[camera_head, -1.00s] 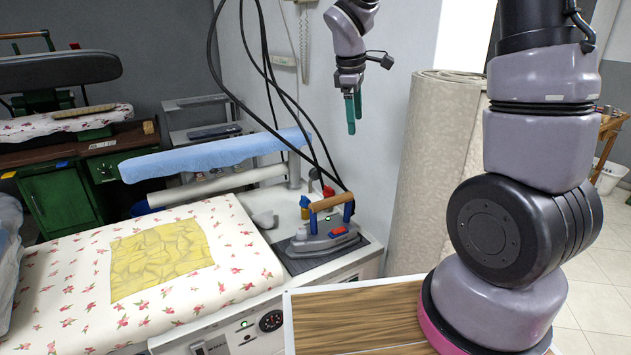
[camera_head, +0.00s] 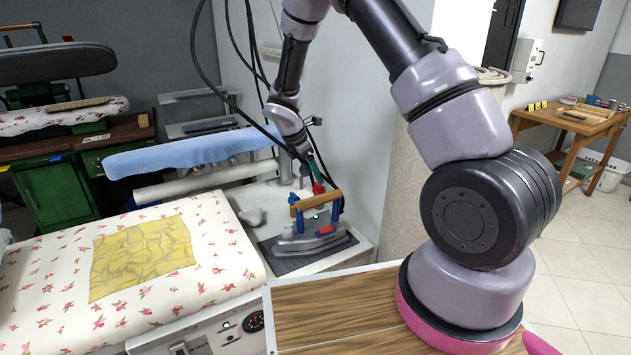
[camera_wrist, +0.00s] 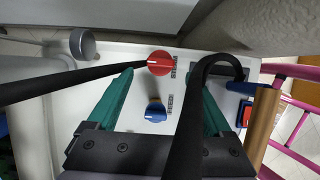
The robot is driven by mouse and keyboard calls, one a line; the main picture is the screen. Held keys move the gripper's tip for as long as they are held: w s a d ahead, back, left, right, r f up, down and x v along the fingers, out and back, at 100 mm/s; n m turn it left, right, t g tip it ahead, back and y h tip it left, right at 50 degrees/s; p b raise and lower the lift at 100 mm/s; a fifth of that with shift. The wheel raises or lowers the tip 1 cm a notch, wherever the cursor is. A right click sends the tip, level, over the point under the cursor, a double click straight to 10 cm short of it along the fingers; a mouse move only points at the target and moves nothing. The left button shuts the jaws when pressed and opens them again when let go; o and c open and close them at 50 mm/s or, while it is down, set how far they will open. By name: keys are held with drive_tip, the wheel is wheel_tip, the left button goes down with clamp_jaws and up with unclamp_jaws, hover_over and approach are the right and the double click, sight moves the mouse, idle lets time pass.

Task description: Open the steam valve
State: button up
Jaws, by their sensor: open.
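Two knobs stand on the white top of the ironing station: a red round knob (camera_wrist: 160,62) and a blue knob (camera_wrist: 155,112), each beside a small label too small to read. I cannot tell from the labels which one is the steam valve. My gripper (camera_wrist: 168,80) is open and empty, its green fingers spread to either side of the knobs in the wrist view. In the head view my gripper (camera_head: 316,172) hangs above and close to the red knob (camera_head: 318,187), behind the iron. A black hose covers part of the right finger in the wrist view.
The iron (camera_head: 300,241) with its wooden handle rests on a dark mat just in front of the knobs. Black hoses (camera_head: 200,70) hang down across the gripper. A blue sleeve board (camera_head: 190,153) lies to the left, and the wall is close behind.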

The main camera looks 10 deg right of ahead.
sight(316, 189)
drive_tip(key=shift+x, duration=1.9)
clamp_jaws()
